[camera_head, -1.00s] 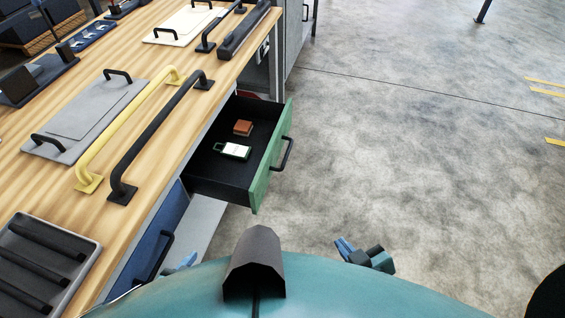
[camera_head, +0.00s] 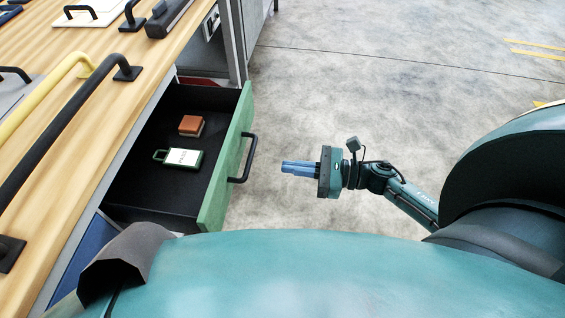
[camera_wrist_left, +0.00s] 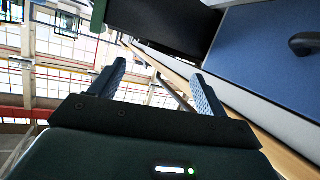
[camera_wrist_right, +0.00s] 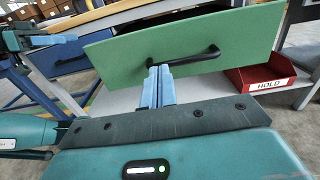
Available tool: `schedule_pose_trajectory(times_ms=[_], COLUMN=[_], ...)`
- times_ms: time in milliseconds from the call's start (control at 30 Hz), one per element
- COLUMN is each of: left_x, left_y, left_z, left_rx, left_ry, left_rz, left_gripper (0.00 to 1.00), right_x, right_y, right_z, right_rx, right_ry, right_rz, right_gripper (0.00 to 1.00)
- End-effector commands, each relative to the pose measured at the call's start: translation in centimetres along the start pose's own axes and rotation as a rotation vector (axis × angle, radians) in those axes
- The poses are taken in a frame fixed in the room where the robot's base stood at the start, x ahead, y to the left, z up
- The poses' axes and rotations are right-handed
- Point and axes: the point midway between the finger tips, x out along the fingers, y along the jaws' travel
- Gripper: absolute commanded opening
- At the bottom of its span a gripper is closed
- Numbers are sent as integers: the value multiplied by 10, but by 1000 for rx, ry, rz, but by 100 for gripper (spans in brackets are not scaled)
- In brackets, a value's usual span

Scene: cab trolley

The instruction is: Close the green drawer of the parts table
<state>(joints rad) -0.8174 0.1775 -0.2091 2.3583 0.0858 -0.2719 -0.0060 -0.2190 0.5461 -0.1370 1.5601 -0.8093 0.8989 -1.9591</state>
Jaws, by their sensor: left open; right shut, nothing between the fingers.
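The green drawer (camera_head: 226,160) of the parts table stands pulled out, with a black bar handle (camera_head: 245,158) on its front. In it lie a reddish-brown block (camera_head: 191,125) and a white and green tag-like item (camera_head: 182,158). My right gripper (camera_head: 284,167) is shut and empty, a little to the right of the handle, pointing at the drawer front. In the right wrist view its fingers (camera_wrist_right: 158,72) appear just below the handle (camera_wrist_right: 186,60); contact is not clear. My left gripper (camera_wrist_left: 158,75) is open and empty in the left wrist view; it is hidden in the head view.
The wooden tabletop (camera_head: 75,130) carries black and yellow bar handles. A blue drawer front (camera_wrist_left: 265,50) shows shut beside the green one. A red HOLD bin (camera_wrist_right: 268,80) sits on a shelf below. The concrete floor to the right (camera_head: 350,90) is clear.

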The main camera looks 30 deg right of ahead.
Motion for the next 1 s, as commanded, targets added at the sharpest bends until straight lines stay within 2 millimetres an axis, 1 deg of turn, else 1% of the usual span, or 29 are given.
schedule_pose_trajectory(times_ms=[33,300,400,500,600,700,1000], left_x=[0,2,3,4,4,4,5], left_y=[0,2,2,3,3,3,3], left_z=[-1,0,0,1,1,1,2], left_rx=[-1,-7,-9,-11,-12,-13,-14], left_ry=[-3,-22,-28,-33,-35,-36,-39], left_rz=[1,5,6,7,8,8,9], left_gripper=[76,76,76,76,76,76,76], right_x=[11,70,89,103,112,117,119], right_y=[0,-1,-1,0,0,-1,0], right_z=[3,3,3,2,1,1,1], right_rx=[-1,3,4,4,5,5,5], right_ry=[-4,-5,-4,-3,-2,-2,-1], right_rz=[2,-1,-2,-1,-2,-3,-2], right_gripper=[0,0,0,0,0,0,0])
